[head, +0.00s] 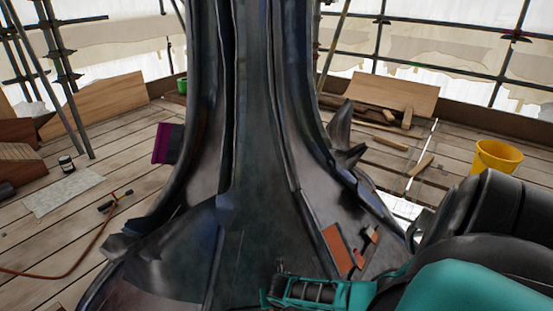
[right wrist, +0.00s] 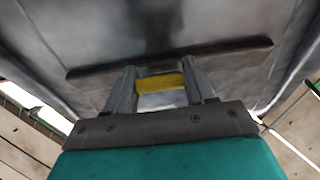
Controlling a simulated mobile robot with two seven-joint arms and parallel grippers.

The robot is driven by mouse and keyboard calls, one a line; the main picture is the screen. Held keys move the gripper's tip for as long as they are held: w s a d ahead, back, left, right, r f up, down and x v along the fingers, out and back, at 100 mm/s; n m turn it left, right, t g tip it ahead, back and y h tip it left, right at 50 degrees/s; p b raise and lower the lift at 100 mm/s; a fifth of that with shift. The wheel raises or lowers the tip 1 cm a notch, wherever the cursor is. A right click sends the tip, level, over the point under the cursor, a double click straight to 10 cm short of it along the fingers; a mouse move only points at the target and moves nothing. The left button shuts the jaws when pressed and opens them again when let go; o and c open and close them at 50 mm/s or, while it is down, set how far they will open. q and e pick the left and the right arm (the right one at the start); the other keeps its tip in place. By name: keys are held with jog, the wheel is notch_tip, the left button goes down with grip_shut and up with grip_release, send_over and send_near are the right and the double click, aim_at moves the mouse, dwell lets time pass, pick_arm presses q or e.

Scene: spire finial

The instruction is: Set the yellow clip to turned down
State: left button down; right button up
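The yellow clip (right wrist: 160,83) shows in the right wrist view as a short yellow bar against the dark grey metal. My right gripper (right wrist: 160,70) has its two fingers apart, one at each end of the yellow bar. I cannot tell whether the fingers press on it or only stand around it. The clip's ends and how it is turned are not clear. In the head view my right gripper (head: 272,292) is low at the foot of the dark spire (head: 260,170), and the clip is hidden there. My left gripper is not in view.
A purple piece (head: 168,143) sticks out from the spire's left side. An orange-brown plate (head: 338,248) is on its lower right. Pointed dark leaves (head: 345,140) jut out at right. A yellow bucket (head: 497,157) stands on the planks at right.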

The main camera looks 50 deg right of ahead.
jog(key=c, duration=0.7)
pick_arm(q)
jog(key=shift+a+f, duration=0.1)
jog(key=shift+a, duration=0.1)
pick_arm(e)
jog(key=shift+o, duration=0.2)
